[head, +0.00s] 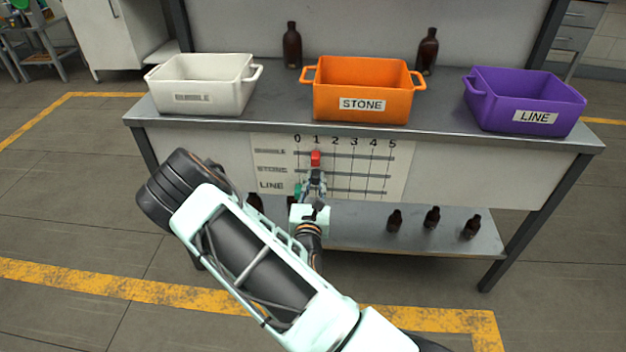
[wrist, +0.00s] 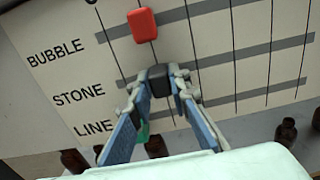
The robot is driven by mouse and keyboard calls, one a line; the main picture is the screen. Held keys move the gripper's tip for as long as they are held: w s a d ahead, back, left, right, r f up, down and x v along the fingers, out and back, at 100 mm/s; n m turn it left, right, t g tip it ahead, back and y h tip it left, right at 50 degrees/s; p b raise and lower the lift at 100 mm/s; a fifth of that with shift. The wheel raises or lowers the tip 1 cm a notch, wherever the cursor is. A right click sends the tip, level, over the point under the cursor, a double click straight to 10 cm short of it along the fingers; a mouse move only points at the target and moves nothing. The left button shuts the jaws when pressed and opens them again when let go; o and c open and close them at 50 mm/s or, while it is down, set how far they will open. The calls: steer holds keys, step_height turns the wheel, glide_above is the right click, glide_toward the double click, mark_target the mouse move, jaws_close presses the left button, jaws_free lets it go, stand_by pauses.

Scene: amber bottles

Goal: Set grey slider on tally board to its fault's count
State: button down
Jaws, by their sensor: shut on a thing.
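The tally board (head: 400,160) hangs on the bench front with rows BUBBLE, STONE and LINE and columns 0 to 5. The grey slider (wrist: 183,82) is on the STONE row. My gripper (head: 316,178) is shut on it, one finger on each side; it also shows in the wrist view (wrist: 182,78). In the head view the fingers are near the 1 column and mostly hide the slider, so its exact place is unclear. The red slider (head: 315,158) is on the BUBBLE row at 1. The green slider (head: 298,189) is on the LINE row near 0, partly hidden by a finger in the wrist view.
On the bench stand a white bin (head: 200,85) labelled BUBBLE, an orange STONE bin (head: 362,85) and a purple LINE bin (head: 525,98). Two amber bottles (head: 292,46) stand behind them. Several bottles (head: 432,218) stand on the lower shelf. The STONE row right of my gripper is clear.

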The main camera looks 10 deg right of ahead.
steer(key=c, duration=1.8)
jaws_free()
steer(key=v, duration=1.2)
steer(key=shift+r, duration=0.1)
